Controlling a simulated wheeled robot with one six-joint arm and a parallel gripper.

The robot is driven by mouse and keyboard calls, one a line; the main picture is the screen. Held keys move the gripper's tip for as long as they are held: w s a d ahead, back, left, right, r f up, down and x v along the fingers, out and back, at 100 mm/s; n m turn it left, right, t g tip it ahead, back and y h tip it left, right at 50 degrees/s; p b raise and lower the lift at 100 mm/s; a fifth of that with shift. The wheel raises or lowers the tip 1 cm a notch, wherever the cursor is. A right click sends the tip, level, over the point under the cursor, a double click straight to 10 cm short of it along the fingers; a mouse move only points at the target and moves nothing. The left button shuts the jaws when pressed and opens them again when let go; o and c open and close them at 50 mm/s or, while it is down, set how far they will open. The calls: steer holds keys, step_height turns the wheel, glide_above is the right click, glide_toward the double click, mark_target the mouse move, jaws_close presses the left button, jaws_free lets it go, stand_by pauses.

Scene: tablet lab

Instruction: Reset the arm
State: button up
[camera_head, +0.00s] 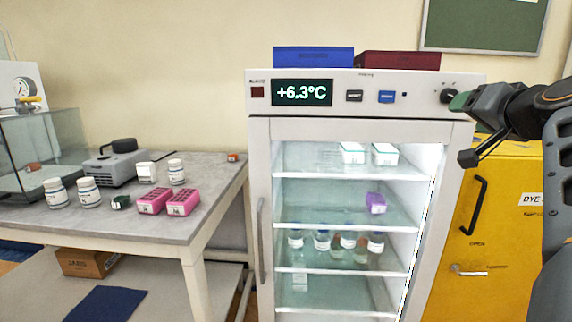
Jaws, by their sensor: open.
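My arm (556,200) comes in at the right edge of the picture. My gripper (464,130) is at its end, pointing left, in front of the right side of the lab fridge (258,150). Its two dark fingers are spread apart, one near the fridge's control knob and one lower down. Nothing shows between them.
The fridge display (302,92) reads +6.3°C; bottles and boxes stand inside. A yellow cabinet (500,220) stands behind my arm. A grey table (225,180) at left holds white jars, pink racks (184,203) and a small grey device (115,165).

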steer(key=s+a+f+n+g+y+p, duration=0.1)
steer(key=a+f+n+g+p, duration=0.1)
steer(key=a+f+g+p, duration=0.45)
steer(key=a+f+n+g+y+p, duration=0.1)
steer(key=a+f+y+p, duration=0.15)
steer(key=a+p, duration=0.5)
steer(key=s+a+f+n+g+h+p, duration=0.2)
steer(key=s+a+f+n+g+p, duration=0.2)
steer(key=s+a+f+p, duration=0.3)
steer(key=s+a+f+g, duration=0.1)
steer(key=s+f, duration=0.2)
steer(key=s, duration=0.2)
steer(key=shift+s+a+f, duration=0.2)
steer(key=shift+s+f, duration=0.05)
steer(key=shift+s, duration=0.1)
